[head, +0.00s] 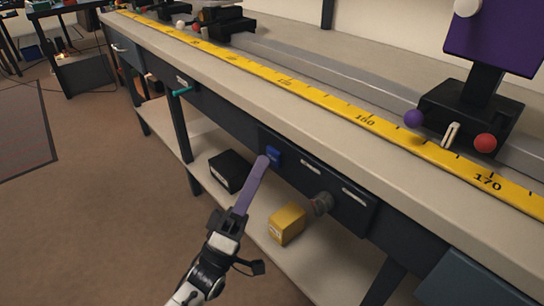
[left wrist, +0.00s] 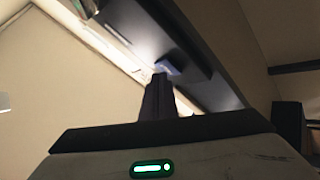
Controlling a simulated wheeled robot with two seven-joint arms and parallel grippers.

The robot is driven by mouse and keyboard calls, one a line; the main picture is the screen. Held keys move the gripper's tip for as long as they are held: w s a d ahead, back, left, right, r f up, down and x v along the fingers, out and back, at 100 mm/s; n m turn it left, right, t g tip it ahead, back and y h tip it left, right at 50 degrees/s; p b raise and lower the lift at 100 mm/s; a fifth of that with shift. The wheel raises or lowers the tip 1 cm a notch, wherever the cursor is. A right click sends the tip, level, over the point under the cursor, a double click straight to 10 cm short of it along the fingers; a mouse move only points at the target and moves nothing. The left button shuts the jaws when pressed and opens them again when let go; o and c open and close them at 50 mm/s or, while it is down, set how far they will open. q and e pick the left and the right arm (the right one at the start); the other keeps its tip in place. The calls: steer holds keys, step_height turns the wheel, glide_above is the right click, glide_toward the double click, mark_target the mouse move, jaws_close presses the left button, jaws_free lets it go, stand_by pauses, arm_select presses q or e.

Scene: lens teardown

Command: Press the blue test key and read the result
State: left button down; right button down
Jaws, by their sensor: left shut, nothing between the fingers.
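The blue test key (head: 273,155) sits at the left end of a dark panel (head: 325,183) on the front of the bench. My left gripper (head: 263,161) is shut and empty, its purple fingers pointing up at the key. The fingertips overlap the key's left edge in the head view; I cannot tell whether they touch. In the left wrist view the blue key (left wrist: 168,67) shows just beyond the fingertips (left wrist: 160,78). Two pale strips on the panel are too small to read. My right gripper is not in view.
The bench top (head: 300,120) carries a yellow measuring tape (head: 330,104) and a rail with a dark carriage (head: 470,115). Below the panel, a yellow box (head: 287,223) and a black box (head: 229,170) stand on the lower shelf. The brown floor at left is mostly clear.

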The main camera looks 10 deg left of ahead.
arm_select(q)
steer(key=shift+w+d, duration=0.2)
steer(key=shift+w, duration=0.1)
stand_by(0.4)
steer(key=shift+s+a, duration=0.1)
steer(key=shift+s+a+p, duration=0.3)
steer(key=shift+s+a, duration=0.1)
steer(key=shift+s, duration=0.15)
steer(key=s+a+p, duration=0.1)
steer(key=s, duration=0.1)
steer(key=s+a+p, duration=0.1)
steer(key=s+a, duration=0.1)
stand_by(0.6)
stand_by(0.6)
